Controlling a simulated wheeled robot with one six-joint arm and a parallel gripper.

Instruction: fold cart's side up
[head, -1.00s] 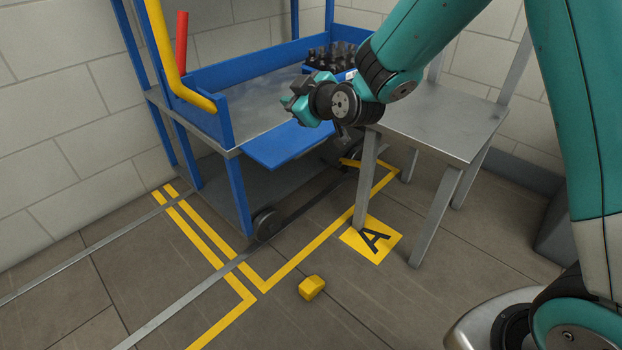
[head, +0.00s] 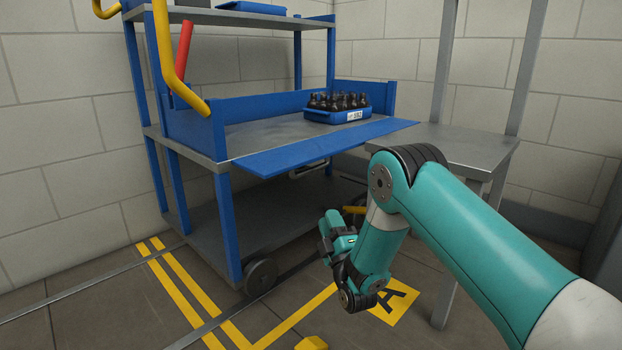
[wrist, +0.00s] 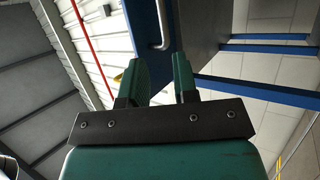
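The cart (head: 223,150) is blue and grey. Its blue side panel (head: 310,147) is folded down and juts out flat from the edge of the middle shelf. A small metal handle (head: 308,169) hangs under the panel. My gripper (head: 329,226) is low in front of the cart, below the panel and apart from it, pointing upward. In the wrist view my gripper (wrist: 164,72) has its two fingers spread with nothing held between them. The handle (wrist: 164,28) shows above the fingertips, beside a blue surface.
A blue crate (head: 340,114) of dark bottles stands on the middle shelf. A grey table (head: 450,145) is at the right, behind my arm. Yellow floor lines and a yellow marker (head: 405,312) lettered A lie below. A yellow block (head: 312,343) is on the floor.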

